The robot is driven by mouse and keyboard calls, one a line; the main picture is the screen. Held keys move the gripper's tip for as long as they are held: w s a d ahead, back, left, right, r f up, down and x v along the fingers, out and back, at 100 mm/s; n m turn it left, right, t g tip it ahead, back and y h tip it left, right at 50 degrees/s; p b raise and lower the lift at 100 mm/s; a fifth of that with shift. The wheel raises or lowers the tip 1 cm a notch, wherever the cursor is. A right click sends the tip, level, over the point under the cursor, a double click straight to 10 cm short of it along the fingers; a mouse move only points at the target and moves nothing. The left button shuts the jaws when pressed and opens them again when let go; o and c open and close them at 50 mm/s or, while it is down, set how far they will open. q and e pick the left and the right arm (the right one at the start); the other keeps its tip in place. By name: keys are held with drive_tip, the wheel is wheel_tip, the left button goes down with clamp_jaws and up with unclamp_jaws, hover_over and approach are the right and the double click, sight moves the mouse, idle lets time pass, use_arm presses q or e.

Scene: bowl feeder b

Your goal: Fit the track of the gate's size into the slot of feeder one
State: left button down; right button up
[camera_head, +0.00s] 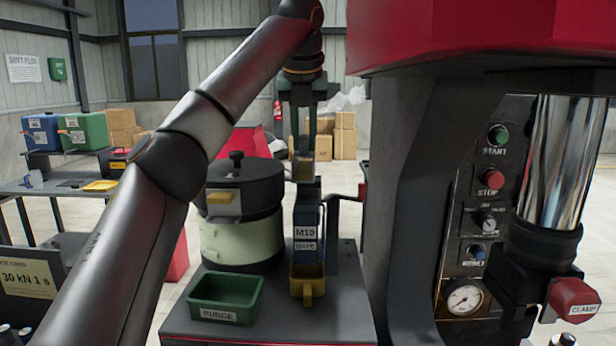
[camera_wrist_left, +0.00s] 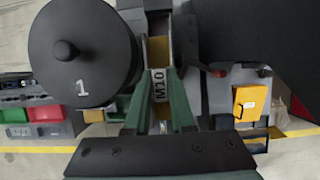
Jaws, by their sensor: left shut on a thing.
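Feeder one is the pale green bowl (camera_head: 240,238) with a black lid; its lid, marked 1 (camera_wrist_left: 85,50), shows at the upper left of the wrist view. Beside it stands the blue gate (camera_head: 306,218), labelled M10 GATE. My left gripper (camera_head: 303,158) points down above the gate. Its green fingers are shut on a small tan piece (camera_head: 302,170), seemingly the track. In the wrist view an M10 label (camera_wrist_left: 158,85) shows between the fingers; I cannot tell which part carries it. The slot is hidden, and I cannot tell whether the track is seated. My right gripper is out of view.
A green PURGE tray (camera_head: 226,297) and a yellow cup (camera_head: 308,279) sit at the front of the feeder's stand. The large dark press frame (camera_head: 415,200) is close on the right, with a red-tipped lever (camera_head: 362,190) near the gate. A side table (camera_head: 65,188) holds bins.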

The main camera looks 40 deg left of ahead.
use_arm(q)
drive_tip(key=w+a+f, duration=0.1)
drive_tip(key=f, duration=0.1)
drive_tip(key=w+a+f, duration=0.1)
drive_tip(key=w+f, duration=0.1)
drive_tip(key=w+a+f+p, duration=0.1)
drive_tip(key=f, duration=0.1)
drive_tip(key=shift+w+a, duration=0.15)
drive_tip(key=shift+w, duration=0.1)
drive_tip(key=x, duration=0.3)
drive_tip(key=shift+s+d+f, duration=0.1)
drive_tip(key=shift+s+d, duration=0.15)
drive_tip(key=shift+f, duration=0.25)
drive_tip(key=shift+d, duration=0.1)
drive_tip(key=c, duration=0.8)
unclamp_jaws()
drive_tip(key=shift+f, duration=0.1)
drive_tip(key=shift+o, duration=0.2)
drive_tip(key=v, duration=1.2)
